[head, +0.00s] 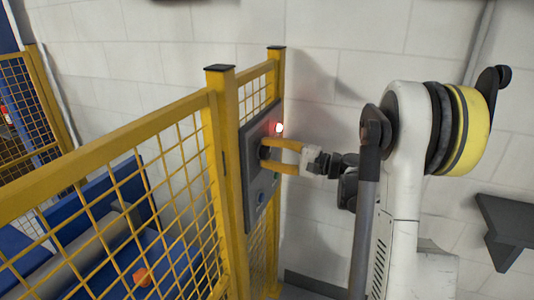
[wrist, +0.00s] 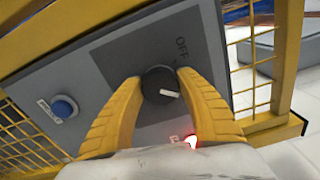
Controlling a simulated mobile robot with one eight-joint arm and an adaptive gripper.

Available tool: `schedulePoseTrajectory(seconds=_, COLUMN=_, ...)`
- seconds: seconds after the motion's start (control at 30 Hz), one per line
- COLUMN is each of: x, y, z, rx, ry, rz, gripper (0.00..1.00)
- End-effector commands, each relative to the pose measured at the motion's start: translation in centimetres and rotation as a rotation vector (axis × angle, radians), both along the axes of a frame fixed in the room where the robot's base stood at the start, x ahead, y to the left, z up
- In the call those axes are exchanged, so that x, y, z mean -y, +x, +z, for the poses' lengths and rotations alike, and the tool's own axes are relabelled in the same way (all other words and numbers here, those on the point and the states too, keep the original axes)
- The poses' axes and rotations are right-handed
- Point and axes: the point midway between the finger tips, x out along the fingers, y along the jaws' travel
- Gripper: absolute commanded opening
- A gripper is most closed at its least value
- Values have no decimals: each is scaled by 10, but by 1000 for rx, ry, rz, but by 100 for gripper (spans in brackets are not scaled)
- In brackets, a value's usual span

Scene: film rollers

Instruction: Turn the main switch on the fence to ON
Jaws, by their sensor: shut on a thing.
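The main switch is a round dark knob (wrist: 159,84) with a white pointer mark, on a grey panel (wrist: 95,75) fixed to the yellow fence. In the wrist view its pointer aims to the right and slightly down, while the word OFF stands above and right of the knob. No ON label is readable. My gripper (wrist: 160,80) is shut on the knob, one yellow finger on each side. In the head view my gripper (head: 268,153) reaches the panel (head: 250,180) from the right, and its fingers hide the knob.
A red lamp (head: 279,128) glows on the panel; it also shows in the wrist view (wrist: 192,140). A blue button (wrist: 64,107) sits on the panel's other side. The yellow mesh fence (head: 110,155) encloses blue machinery with a roller (head: 90,245). A pale block wall (head: 330,60) stands behind.

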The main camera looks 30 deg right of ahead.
Motion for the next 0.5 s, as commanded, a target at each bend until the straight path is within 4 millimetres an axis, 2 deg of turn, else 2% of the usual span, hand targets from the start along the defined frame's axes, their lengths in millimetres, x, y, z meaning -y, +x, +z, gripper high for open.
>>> schedulePoseTrajectory(seconds=0.37, x=-1, y=0, z=1, rx=-3, ry=5, rz=1, gripper=14)
schedulePoseTrajectory(seconds=0.4, x=-1, y=0, z=1, rx=-3, ry=5, rz=1, gripper=47)
schedulePoseTrajectory(seconds=0.47, x=-1, y=0, z=1, rx=-3, ry=5, rz=1, gripper=65)
schedulePoseTrajectory(seconds=0.5, x=0, y=0, z=1, rx=-3, ry=5, rz=1, gripper=67)
